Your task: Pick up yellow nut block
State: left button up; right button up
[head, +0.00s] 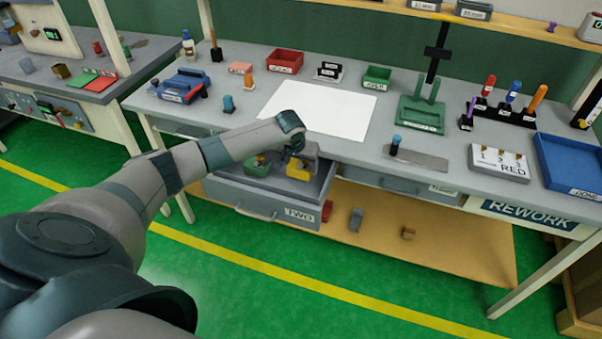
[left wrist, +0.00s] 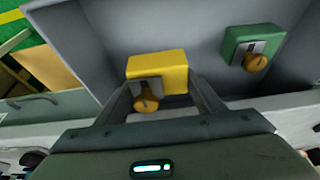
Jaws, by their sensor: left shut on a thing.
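The yellow nut block (head: 303,165) has a metal plate and a brownish knob on it. It is at the open drawer labelled TWO (head: 285,192). My left gripper (head: 299,158) is shut on it from above. In the left wrist view the yellow nut block (left wrist: 160,72) sits between the two fingers of my left gripper (left wrist: 158,92). I cannot tell whether it touches the drawer floor. A green block (head: 258,166) with a similar knob lies apart from it, inside the drawer; it also shows in the left wrist view (left wrist: 252,46). My right gripper is not in view.
The workbench (head: 400,130) above the drawer holds a white sheet (head: 318,110), a red bin (head: 285,62), a green bin (head: 376,78), a green stand (head: 421,115) and a blue tray (head: 570,165). A wooden lower shelf (head: 380,240) carries small blocks.

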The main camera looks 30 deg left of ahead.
aim_at(301, 162)
pick_arm(q)
notch_tip(301, 162, up, 14)
jog(key=b, duration=0.3)
jog(key=shift+f, duration=0.2)
